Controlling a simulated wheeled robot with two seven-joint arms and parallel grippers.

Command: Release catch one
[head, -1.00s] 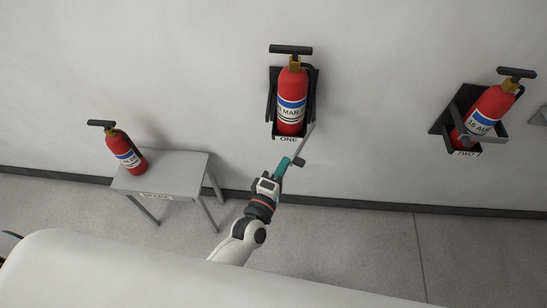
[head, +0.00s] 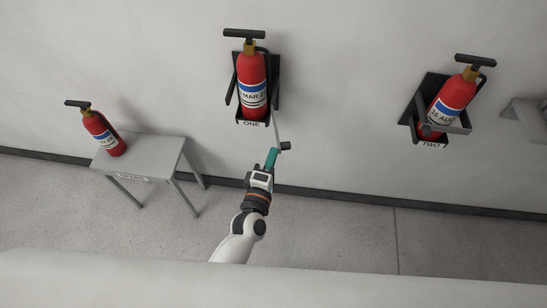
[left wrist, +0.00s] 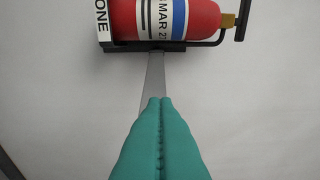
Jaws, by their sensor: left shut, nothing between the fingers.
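Catch one is a grey bar (head: 278,127) with a black knob (head: 286,146) at its free end. It reaches down and outward from the lower right of the black bracket ONE (head: 276,93), clear of the extinguisher's front. Red extinguisher one (head: 252,80) sits upright in that bracket. My left gripper (head: 271,157) has teal fingers, shut and empty, just below and left of the knob. In the left wrist view the shut fingers (left wrist: 155,102) overlap the bar (left wrist: 155,72); contact cannot be told. My right gripper is not in view.
Bracket TWO (head: 408,121) holds a tilted extinguisher (head: 449,98) with its bar across the front. A small grey table (head: 155,150) on the left carries another extinguisher (head: 103,136). A grey shelf-like piece (head: 525,110) is at the right edge. The wall (head: 345,70) between brackets is bare.

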